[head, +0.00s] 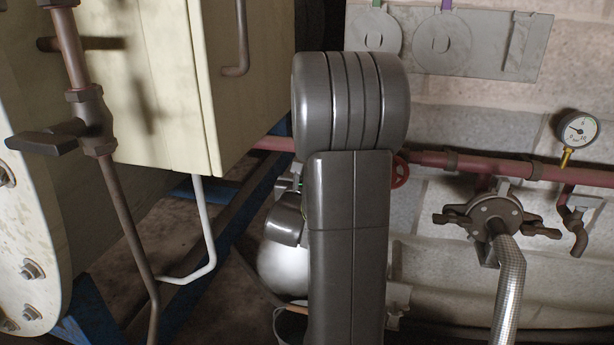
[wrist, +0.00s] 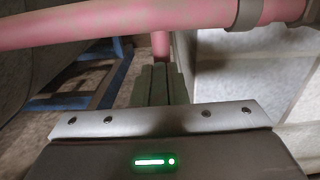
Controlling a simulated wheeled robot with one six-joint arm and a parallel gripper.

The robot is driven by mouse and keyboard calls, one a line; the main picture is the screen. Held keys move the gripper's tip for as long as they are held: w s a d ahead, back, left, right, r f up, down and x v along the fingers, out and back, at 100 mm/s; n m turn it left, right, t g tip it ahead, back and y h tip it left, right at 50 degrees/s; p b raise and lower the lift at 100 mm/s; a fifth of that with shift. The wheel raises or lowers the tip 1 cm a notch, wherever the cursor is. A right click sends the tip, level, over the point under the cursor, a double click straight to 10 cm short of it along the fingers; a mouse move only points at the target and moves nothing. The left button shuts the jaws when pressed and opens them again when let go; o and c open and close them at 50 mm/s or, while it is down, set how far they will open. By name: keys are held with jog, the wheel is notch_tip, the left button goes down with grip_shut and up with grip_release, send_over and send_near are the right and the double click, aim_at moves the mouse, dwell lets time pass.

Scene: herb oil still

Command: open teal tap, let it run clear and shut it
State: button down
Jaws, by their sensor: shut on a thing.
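My gripper shows in the wrist view, with its fingers (wrist: 160,85) close together beyond the wide metal palm plate. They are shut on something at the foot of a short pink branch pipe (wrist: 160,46). What they grip is hidden between and behind them; by its place it seems to be the teal tap, though no teal colour shows. In the head view my arm covers the middle, and only part of my gripper (head: 290,186) shows left of it, below the red pipe. I cannot see an outlet or any flow.
A red pipe (head: 480,163) runs along the block wall, with a red handwheel (head: 400,171), a gauge (head: 577,130) and a flanged fitting (head: 494,217) with a braided hose (head: 509,290). A pale round vessel (head: 282,268) sits below.

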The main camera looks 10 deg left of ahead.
dwell(0.4)
jog(key=c, duration=1.5)
grip_release()
jog(key=shift+o, duration=0.2)
jog(key=s+p, duration=0.2)
jog(key=s, duration=1.2)
jog(key=shift+p, duration=0.4)
jog(key=shift+w, duration=0.2)
jog(key=w+b, duration=0.2)
jog(key=w, duration=1.1)
jog(key=shift+w+b, duration=0.35)
jog(key=shift+b, duration=0.05)
jog(key=shift+s, duration=0.1)
